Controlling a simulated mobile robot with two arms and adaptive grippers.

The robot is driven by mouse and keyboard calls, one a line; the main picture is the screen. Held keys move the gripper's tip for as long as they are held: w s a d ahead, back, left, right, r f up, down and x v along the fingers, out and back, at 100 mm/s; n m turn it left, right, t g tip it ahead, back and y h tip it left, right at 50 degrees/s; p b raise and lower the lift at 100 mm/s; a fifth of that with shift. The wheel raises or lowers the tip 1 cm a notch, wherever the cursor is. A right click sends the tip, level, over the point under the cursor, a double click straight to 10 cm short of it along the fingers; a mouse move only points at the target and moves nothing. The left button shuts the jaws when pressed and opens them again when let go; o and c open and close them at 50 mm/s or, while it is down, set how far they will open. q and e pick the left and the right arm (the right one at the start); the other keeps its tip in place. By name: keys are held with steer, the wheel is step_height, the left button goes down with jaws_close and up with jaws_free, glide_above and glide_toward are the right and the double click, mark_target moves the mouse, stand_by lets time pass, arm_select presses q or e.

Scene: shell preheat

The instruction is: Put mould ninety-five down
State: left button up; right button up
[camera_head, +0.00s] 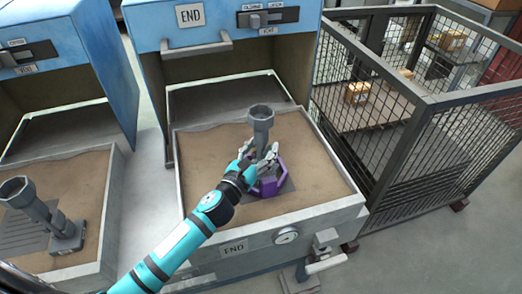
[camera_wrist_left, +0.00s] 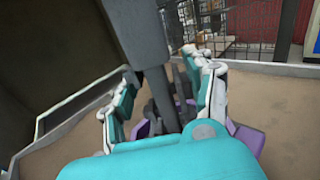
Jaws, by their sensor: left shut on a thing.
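My left gripper (camera_head: 262,160) reaches over the sand bed and is shut on a grey mould with a cup-shaped top (camera_head: 261,118). In the left wrist view the grey stem of the mould (camera_wrist_left: 147,50) stands between the two fingers (camera_wrist_left: 165,95). A purple angular part (camera_head: 268,187) sits low around or just below the fingers, and it also shows in the left wrist view (camera_wrist_left: 247,138). I cannot tell whether it is joined to the mould. No number is readable on the mould. The fingers hide its lower part. My right gripper is not in view.
A dark plate (camera_head: 286,189) lies under the purple part on the sand of the open drawer (camera_head: 340,205), marked END. Blue ovens stand behind; a mesh cage (camera_head: 470,130) stands right. Sand around the plate is clear.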

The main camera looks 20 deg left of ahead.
arm_select(q)
steer(key=shift+r, duration=0.1)
steer(key=shift+f+b, duration=0.3)
steer(key=o, duration=1.6)
steer(key=shift+c, duration=0.2)
steer(key=shift+r+p, duration=0.4)
steer(key=s+a, duration=0.2)
steer(key=s, duration=1)
steer(key=shift+a+b, duration=0.15)
steer(key=shift+b, duration=0.3)
steer(key=shift+w+f, duration=0.1)
